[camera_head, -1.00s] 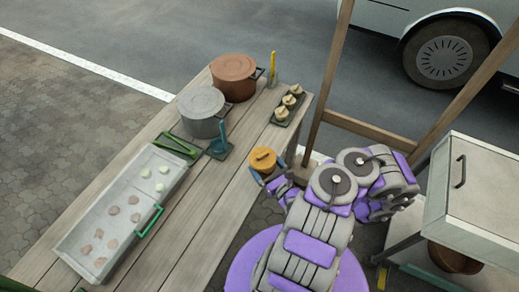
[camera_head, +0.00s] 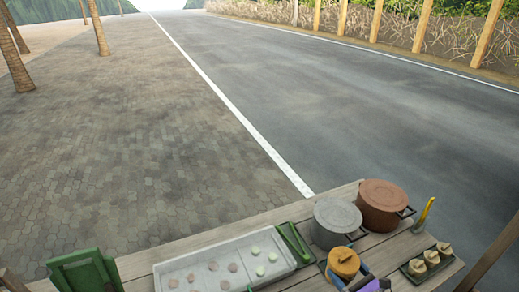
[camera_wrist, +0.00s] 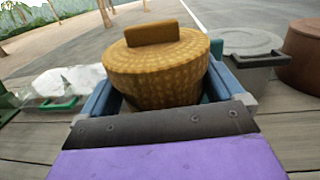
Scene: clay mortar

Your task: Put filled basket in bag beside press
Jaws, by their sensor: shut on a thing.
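A round yellow woven basket (camera_head: 343,261) with a lid and a block-shaped knob is held upright over the wooden table, in front of the grey pot. In the wrist view the basket (camera_wrist: 158,75) fills the middle, between two blue fingers. My gripper (camera_head: 352,276) is shut on it, at the bottom of the head view. The basket's contents are hidden by the lid. A green upright object (camera_head: 85,271) stands at the lower left of the head view; I cannot tell whether it is the bag or the press.
The wooden table (camera_head: 222,241) holds a pale tray (camera_head: 176,268) with small pieces, a grey pot (camera_head: 337,215), a brown pot (camera_head: 382,195) and a dark tray (camera_head: 445,262) with several small items. Pavement (camera_head: 130,150) and road (camera_head: 330,100) lie open beyond.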

